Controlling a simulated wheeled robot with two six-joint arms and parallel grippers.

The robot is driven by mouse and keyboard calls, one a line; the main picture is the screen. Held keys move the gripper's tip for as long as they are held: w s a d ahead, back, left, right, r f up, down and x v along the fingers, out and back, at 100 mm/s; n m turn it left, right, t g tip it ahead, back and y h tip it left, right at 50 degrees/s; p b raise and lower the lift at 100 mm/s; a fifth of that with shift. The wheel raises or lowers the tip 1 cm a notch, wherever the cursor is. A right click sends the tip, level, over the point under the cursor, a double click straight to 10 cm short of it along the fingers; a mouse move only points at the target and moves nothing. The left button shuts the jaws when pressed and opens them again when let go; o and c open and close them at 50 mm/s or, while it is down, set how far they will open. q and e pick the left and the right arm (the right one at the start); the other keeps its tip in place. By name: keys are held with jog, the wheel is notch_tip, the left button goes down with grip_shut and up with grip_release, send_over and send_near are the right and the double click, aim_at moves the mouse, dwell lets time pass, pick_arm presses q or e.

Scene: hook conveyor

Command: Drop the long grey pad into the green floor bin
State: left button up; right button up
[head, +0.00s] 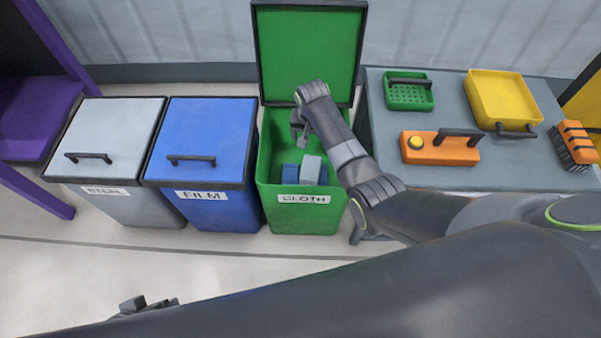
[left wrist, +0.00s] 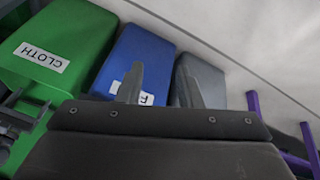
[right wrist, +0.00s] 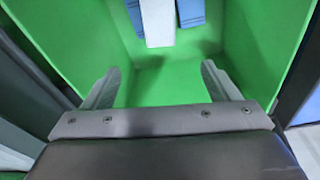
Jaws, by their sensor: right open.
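The green floor bin (head: 268,150), labelled CLOTH, stands with its lid up. A long light-grey pad (head: 310,168) lies inside it, and it also shows at the top of the right wrist view (right wrist: 157,22), partly cut off. My right gripper (head: 299,130) is over the bin's opening, open and empty, apart from the pad. In the right wrist view its two fingers (right wrist: 160,85) are spread above bare green bin interior. My left gripper (head: 148,305) is low at the front left, its fingers apart and empty in the left wrist view (left wrist: 160,88).
Blue cloth-like material (head: 290,173) shows on both sides of the pad. A closed blue FILM bin (head: 208,135) and closed grey bin (head: 110,135) stand left. Right is a grey table (head: 385,140) with a green tray (head: 408,95), yellow tray (head: 500,100) and orange box (head: 440,150).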

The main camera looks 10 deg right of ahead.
pick_arm(q)
jog(key=s+a+f+g+y+p, duration=0.1)
jog(key=s+a+f+g+p, duration=0.1)
jog(key=f+p, duration=0.4)
jog(key=shift+s+a+f+g, duration=0.15)
jog(key=shift+s+f+g, duration=0.1)
jog(key=shift+s+g, duration=0.4)
pick_arm(e)
notch_tip(320, 180, up, 17)
jog(key=s+a, duration=0.1)
jog(key=s, duration=0.1)
jog(key=shift+s+r, duration=0.15)
jog(key=shift+s, duration=0.05)
pick_arm(q)
jog(key=shift+w, duration=0.2)
